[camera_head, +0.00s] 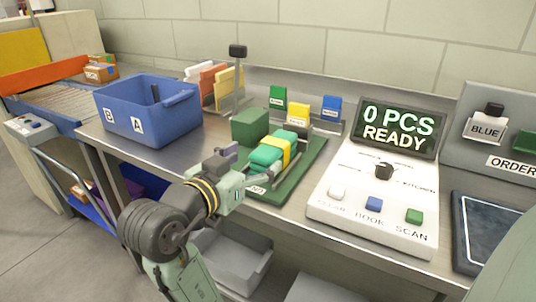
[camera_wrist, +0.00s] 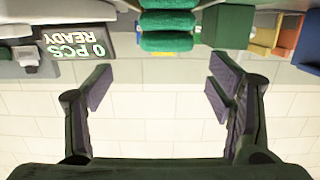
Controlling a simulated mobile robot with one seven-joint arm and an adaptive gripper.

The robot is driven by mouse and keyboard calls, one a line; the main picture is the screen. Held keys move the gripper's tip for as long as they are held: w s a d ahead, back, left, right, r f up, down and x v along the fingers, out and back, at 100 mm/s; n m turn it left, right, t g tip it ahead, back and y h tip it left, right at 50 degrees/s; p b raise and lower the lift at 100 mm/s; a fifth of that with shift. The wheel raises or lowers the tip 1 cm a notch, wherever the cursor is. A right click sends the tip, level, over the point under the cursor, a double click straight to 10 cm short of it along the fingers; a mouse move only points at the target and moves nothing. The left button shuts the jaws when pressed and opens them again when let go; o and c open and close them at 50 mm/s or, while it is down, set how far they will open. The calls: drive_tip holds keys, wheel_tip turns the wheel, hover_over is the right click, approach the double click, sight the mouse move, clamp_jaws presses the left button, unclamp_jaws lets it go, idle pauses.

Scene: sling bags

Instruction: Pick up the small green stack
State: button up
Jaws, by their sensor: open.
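In the wrist view the green stack (camera_wrist: 168,20) shows at the top middle as several soft green layers, partly cut off by the frame edge. My gripper (camera_head: 246,168) is at the near side of the stack in the head view, partly overlapping its outline. In the wrist view my gripper (camera_wrist: 160,88) has its two dark finger pads wide apart, with nothing between them. I cannot tell whether a finger touches the stack.
A green block (camera_head: 250,126) stands close behind the stack. A blue bin (camera_head: 150,112) marked A and B stands to the left. A white control panel (camera_head: 372,205) with a "0 PCS READY" display (camera_head: 398,126) is to the right. Coloured cards (camera_head: 299,112) stand behind.

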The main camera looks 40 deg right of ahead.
sight(271, 144)
drive_tip(key=x, duration=0.4)
drive_tip(key=shift+w+d+f, duration=0.1)
drive_tip(key=shift+d, duration=0.2)
drive_tip(key=shift+w+a+f+p+x, duration=0.15)
drive_tip(key=shift+p+x, duration=0.15)
drive_tip(key=shift+x, duration=0.6)
drive_tip(key=shift+w+p+x, duration=0.15)
drive_tip(key=shift+p+x, duration=0.2)
drive_tip(key=shift+x, duration=0.55)
drive_tip(key=shift+w+a+f+p+x, duration=0.1)
drive_tip(key=shift+p+x, duration=0.2)
drive_tip(key=shift+x, duration=0.6)
drive_tip(key=shift+c, duration=0.4)
drive_tip(key=c, duration=1.3)
drive_tip(key=shift+r, duration=0.1)
drive_tip(key=shift+c, duration=0.2)
